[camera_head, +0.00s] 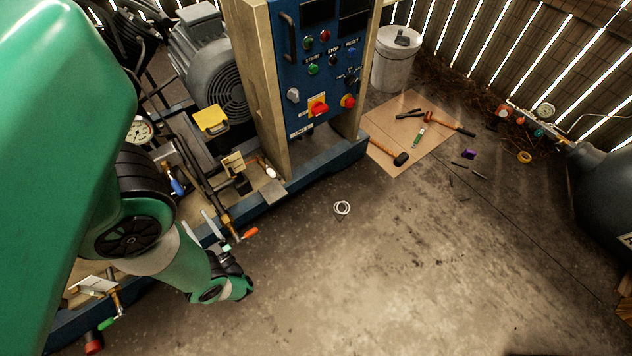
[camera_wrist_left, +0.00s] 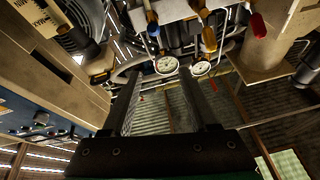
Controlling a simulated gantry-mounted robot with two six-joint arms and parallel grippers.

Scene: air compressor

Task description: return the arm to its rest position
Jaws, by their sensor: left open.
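My green left arm (camera_head: 60,170) fills the left side of the head view and reaches down in front of the compressor. Its left gripper (camera_head: 199,224) is close to the machine's blue base, near a small orange-handled valve (camera_head: 246,234). In the left wrist view the two dark fingers of the left gripper (camera_wrist_left: 163,90) stand apart with nothing between them. Two round gauges (camera_wrist_left: 166,65) (camera_wrist_left: 201,67) show beyond the fingertips; I cannot tell how far away they are. My right gripper is not in view.
The blue control panel (camera_head: 318,60) with buttons and a red switch stands on the machine, beside a grey motor (camera_head: 210,65). Tools lie on a cardboard sheet (camera_head: 395,125). A white ring (camera_head: 342,208) lies on the floor. A dark tank (camera_head: 605,195) stands right. The middle floor is mostly clear.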

